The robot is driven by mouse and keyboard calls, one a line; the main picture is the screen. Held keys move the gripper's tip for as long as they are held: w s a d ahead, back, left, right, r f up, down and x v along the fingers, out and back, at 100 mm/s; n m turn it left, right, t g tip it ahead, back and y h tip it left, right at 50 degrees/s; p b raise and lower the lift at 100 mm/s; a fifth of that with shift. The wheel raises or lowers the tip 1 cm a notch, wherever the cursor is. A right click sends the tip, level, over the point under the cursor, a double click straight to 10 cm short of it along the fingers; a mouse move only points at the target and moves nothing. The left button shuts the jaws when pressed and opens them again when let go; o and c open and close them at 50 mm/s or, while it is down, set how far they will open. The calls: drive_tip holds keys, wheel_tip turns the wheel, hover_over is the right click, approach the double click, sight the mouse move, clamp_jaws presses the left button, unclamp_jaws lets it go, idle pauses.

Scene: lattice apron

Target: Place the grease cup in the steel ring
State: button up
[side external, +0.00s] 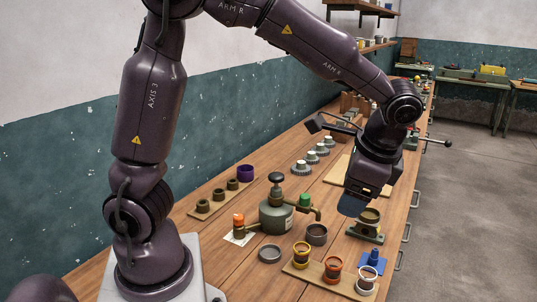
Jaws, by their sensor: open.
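My gripper (354,203) points down above the right front part of the bench; its jaws are small and partly blocked by the wrist, with nothing clearly held in them. Just below and right of it, an olive cup (370,216) stands on a green stand. I cannot tell for sure which vessel is the grease cup. A low grey steel-looking ring (269,253) lies on the bench left of the front wooden board. A taller grey round piece (317,233) stands behind that board. Both are apart from my gripper.
The front board (320,277) bears cups with yellow, red and white rings. A blue piece (372,260) stands at its right. A green pot (277,213) with side arms stands mid-bench. Olive cups (218,194) sit on a strip at left, by a purple ring (245,172).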

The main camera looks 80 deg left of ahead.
drive_tip(key=s+a+r+n+t+h, duration=0.2)
drive_tip(key=s+r+n+t, duration=0.4)
drive_tip(key=s, duration=0.7)
drive_tip(key=shift+s+a+r+h, duration=0.15)
drive_tip(key=shift+s+r+h, duration=0.25)
drive_tip(key=shift+h, duration=0.5)
drive_tip(key=shift+o, duration=0.5)
drive_tip(key=shift+s+n+t, duration=0.2)
drive_tip(key=shift+n+t, duration=0.1)
drive_tip(key=shift+n, duration=0.1)
